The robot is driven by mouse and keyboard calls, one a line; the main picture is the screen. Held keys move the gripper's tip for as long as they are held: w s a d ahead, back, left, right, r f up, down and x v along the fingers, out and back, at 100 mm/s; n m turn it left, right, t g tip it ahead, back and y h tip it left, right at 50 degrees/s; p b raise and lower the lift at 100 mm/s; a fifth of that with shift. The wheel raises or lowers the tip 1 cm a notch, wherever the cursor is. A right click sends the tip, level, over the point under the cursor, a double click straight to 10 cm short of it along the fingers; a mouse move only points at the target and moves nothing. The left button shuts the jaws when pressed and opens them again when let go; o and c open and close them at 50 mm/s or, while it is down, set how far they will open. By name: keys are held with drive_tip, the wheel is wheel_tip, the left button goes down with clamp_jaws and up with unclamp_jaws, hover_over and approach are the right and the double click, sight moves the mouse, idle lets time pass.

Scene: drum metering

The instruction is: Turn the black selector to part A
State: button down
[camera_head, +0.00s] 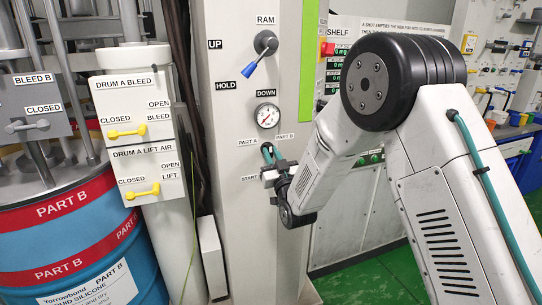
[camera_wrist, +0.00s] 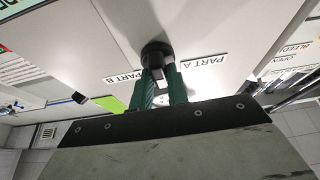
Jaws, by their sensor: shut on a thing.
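The black selector (camera_wrist: 156,52) is a round black knob on the pale panel, in the upper middle of the wrist view, which shows the panel upside down. The PART A label (camera_wrist: 204,61) is to its right there and the PART B label (camera_wrist: 124,77) to its left. My gripper (camera_wrist: 160,76) has its two green fingers on either side of the selector's grip, shut on it. In the head view my gripper (camera_head: 271,154) is at the panel just below the two labels and hides the selector. I cannot tell which part the selector points to.
A pressure gauge (camera_head: 267,115) sits just above the labels. The RAM lever (camera_head: 259,53) with a blue handle is higher up. Yellow bleed and lift-air levers (camera_head: 127,132) and a blue PART B drum (camera_head: 85,245) stand to the left.

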drive_tip(key=n+g+y, duration=0.1)
drive_tip(key=n, duration=0.2)
drive_tip(key=n+g+y, duration=0.1)
drive_tip(key=n+y, duration=0.1)
drive_tip(key=n, duration=0.1)
drive_tip(key=shift+d+n, duration=0.1)
drive_tip(key=shift+n, duration=0.2)
drive_tip(key=shift+n+g+y, duration=0.45)
drive_tip(key=shift+n, duration=0.9)
drive_tip(key=shift+n+g+y, duration=0.45)
drive_tip(key=shift+n, duration=1.2)
drive_tip(key=c, duration=1.4)
unclamp_jaws()
drive_tip(key=shift+o, duration=0.2)
drive_tip(key=shift+d, duration=0.1)
drive_tip(key=v, duration=0.7)
drive_tip(key=shift+s+d, duration=0.2)
drive_tip(key=shift+s, duration=0.1)
